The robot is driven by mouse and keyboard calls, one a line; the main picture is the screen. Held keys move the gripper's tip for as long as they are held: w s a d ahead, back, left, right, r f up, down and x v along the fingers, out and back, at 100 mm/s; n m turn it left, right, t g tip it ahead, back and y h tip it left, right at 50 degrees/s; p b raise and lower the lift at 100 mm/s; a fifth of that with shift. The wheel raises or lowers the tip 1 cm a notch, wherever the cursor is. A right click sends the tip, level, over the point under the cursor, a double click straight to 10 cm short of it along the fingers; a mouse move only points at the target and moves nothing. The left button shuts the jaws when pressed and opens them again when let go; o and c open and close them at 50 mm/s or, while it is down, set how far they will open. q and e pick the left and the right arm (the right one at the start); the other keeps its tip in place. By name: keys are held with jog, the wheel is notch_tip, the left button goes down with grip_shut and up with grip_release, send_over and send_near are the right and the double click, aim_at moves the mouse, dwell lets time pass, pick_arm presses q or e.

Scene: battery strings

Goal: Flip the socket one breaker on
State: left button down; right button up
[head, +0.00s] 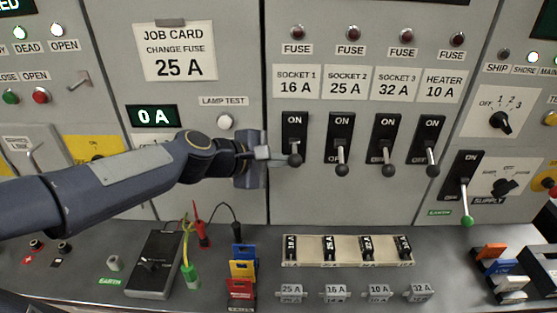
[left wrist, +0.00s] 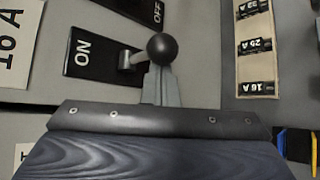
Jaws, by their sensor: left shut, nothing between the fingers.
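The socket 1 breaker (head: 294,132) is a black plate marked ON at the top, under the "SOCKET 1 16 A" label. Its lever with a dark ball knob (head: 295,160) points down, toward the lower end of the plate. My left gripper (head: 284,160) is shut and empty, its tip at the left of the knob. In the left wrist view the knob (left wrist: 162,47) sits just past the shut fingertips (left wrist: 161,80); I cannot tell whether they touch. The fingers hide the lower plate marking. My right gripper is not in view.
Similar levers for socket 2 (head: 341,140), socket 3 (head: 386,140) and heater (head: 431,140) stand close on the right, all down. A supply lever with a green knob (head: 467,190) is further right. A fuse rack (head: 349,262) and loose fuses lie on the shelf below.

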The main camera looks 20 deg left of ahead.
pick_arm(q)
jog(key=shift+w+r+p, duration=0.15)
jog(key=shift+r+p, duration=0.4)
jog(key=shift+r, duration=0.2)
jog(key=shift+w+r+p, duration=0.15)
jog(key=shift+r+p, duration=0.35)
jog(key=shift+r, duration=0.25)
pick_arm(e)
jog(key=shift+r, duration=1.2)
